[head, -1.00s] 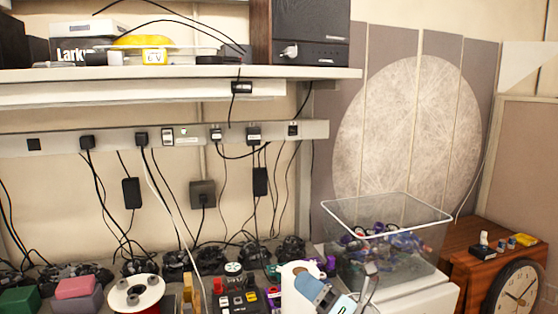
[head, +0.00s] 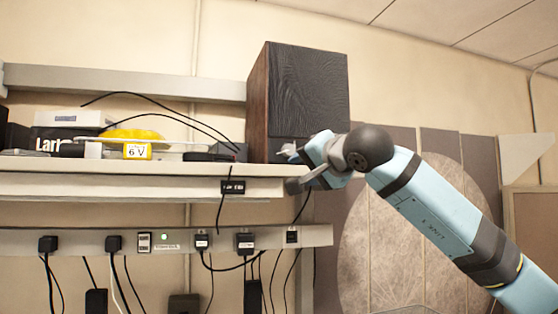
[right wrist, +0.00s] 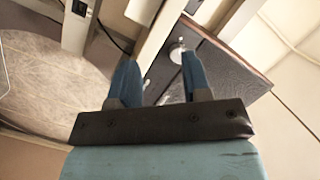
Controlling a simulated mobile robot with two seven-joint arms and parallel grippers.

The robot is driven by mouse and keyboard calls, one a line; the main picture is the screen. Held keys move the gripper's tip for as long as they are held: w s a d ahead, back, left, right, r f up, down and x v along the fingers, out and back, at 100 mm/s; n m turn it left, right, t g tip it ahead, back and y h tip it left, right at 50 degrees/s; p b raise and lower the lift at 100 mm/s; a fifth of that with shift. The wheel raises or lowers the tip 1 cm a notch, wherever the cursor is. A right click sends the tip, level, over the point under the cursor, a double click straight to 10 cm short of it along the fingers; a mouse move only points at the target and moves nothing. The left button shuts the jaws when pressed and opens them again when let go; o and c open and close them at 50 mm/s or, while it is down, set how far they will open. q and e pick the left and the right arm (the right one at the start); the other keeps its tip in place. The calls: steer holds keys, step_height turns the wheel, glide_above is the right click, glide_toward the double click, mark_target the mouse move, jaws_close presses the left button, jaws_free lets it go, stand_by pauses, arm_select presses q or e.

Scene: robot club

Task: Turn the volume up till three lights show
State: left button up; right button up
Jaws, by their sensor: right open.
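A tall dark speaker (head: 307,90) with a wood-brown side stands on the shelf (head: 120,183). A silver volume knob (head: 287,149) shows low on its front in the head view, just left of my right gripper. My right gripper (head: 306,167) is open and empty, in front of the speaker's lower part, hiding some of it. In the right wrist view the knob (right wrist: 177,50) lies ahead, between the lines of the two blue fingers and nearer the right one; contact cannot be told. I make out no lit lights on the speaker. My left gripper is not in view.
A yellow item (head: 132,133), a 6 V box (head: 137,151) and black cables lie on the shelf left of the speaker. A socket strip (head: 75,240) with plugs runs below. Patterned panels (head: 395,235) stand behind my right arm.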

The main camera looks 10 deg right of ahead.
mark_target(290, 150)
steer(key=d+r+t+h, duration=0.2)
steer(key=d+r, duration=0.1)
steer(key=r, duration=0.3)
steer(key=w+p, duration=0.1)
steer(key=w, duration=0.3)
steer(key=w+a+p, duration=0.1)
steer(key=w, duration=0.3)
steer(key=w+p, duration=0.2)
steer(key=w, duration=0.2)
steer(key=shift+a+f, duration=0.2)
steer(key=shift+a, duration=0.15)
steer(key=shift+w+f, duration=0.1)
steer(key=shift+w, duration=0.4)
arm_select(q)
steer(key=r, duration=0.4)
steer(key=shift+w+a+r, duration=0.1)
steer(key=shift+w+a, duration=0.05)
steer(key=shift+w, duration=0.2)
arm_select(e)
steer(key=c, duration=0.6)
